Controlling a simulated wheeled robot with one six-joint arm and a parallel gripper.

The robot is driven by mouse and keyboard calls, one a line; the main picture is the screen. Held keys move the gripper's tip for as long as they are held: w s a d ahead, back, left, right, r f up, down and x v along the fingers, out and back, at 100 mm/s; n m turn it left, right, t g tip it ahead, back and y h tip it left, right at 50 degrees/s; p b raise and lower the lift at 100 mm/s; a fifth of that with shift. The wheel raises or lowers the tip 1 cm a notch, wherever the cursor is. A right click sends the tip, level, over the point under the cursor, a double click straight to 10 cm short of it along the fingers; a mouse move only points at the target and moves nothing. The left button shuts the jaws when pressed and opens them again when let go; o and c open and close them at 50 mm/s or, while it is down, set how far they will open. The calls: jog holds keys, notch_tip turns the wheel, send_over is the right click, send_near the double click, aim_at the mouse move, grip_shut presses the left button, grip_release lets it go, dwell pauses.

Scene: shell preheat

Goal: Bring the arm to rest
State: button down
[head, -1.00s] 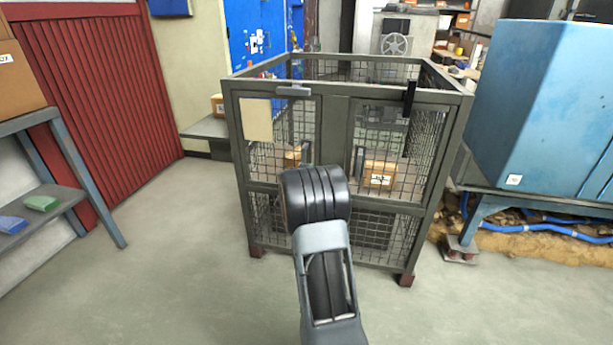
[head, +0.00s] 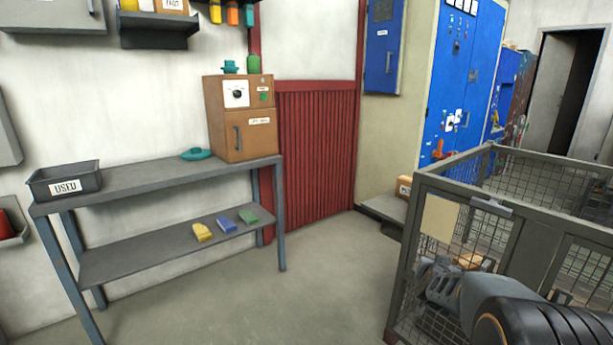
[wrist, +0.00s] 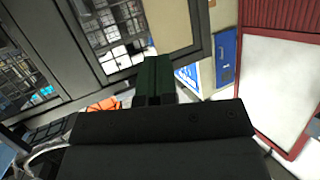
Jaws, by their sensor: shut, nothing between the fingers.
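My arm shows at the lower right of the head view, in front of the wire-mesh cage (head: 508,235). Its end with my gripper (head: 428,270) points left, close to the cage's front; I cannot tell whether it touches. In the wrist view the dark fingers of my gripper (wrist: 154,75) are together, with nothing seen between them. The wrist housing hides the lower part of that view.
At the left stands a grey shelf table (head: 150,180) with a bin marked USED (head: 65,182) and a brown oven-like box (head: 240,118). A yellow block (head: 202,232), blue block (head: 227,225) and green block (head: 249,216) lie on its lower shelf. The middle floor is clear.

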jog(key=s+a+r+n+g+y+p, duration=0.1)
jog(key=s+a+r+n+y+p, duration=0.3)
jog(key=a+r+p, duration=0.45)
jog(key=s+a+r+n+g+y+p, duration=0.1)
jog(key=s+a+r+g+p, duration=0.3)
jog(key=s, duration=0.6)
jog(key=s+a+r+n+g+y+p, duration=0.1)
jog(key=s+a+r+n+g+p, duration=0.1)
jog(key=s+a+r+p, duration=0.4)
jog(key=s+r+g+p, duration=0.1)
jog(key=s+r, duration=0.1)
jog(key=s, duration=0.2)
jog(key=shift+s+a+r+g+y, duration=0.15)
jog(key=shift+s+a+g+y, duration=0.1)
jog(key=shift+a+g+y, duration=0.15)
jog(key=c, duration=1.8)
grip_release()
